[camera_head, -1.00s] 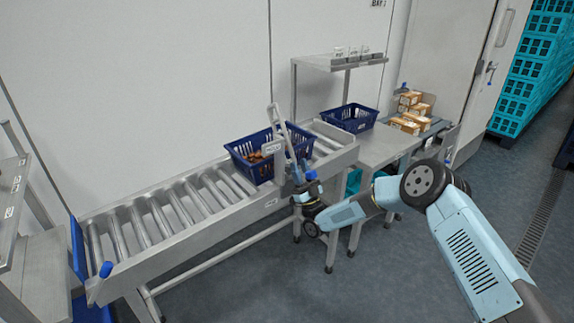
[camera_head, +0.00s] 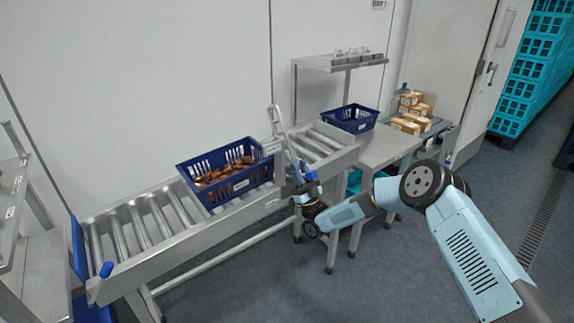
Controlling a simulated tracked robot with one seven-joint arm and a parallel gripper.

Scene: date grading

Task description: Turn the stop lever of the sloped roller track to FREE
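The sloped roller track (camera_head: 232,212) runs from the middle down to the lower left. A blue crate of dates (camera_head: 243,187) sits on its rollers, left of the stop post. The stop is an upright grey bar (camera_head: 279,122) with a small label plate beside it. A blue knob (camera_head: 312,176), apparently the stop lever's handle, shows at the track's front side. My gripper (camera_head: 300,182) is right at this knob and partly hides it. I cannot tell whether its fingers touch or hold the knob, and the lever's FREE marking is not readable.
A second blue crate (camera_head: 350,112) stands at the track's upper end, beside a steel table (camera_head: 385,146) with cartons (camera_head: 412,120) behind. A raised shelf (camera_head: 340,63) holds small items. Rollers left of the date crate are empty. Another blue knob (camera_head: 106,269) is at the lower end.

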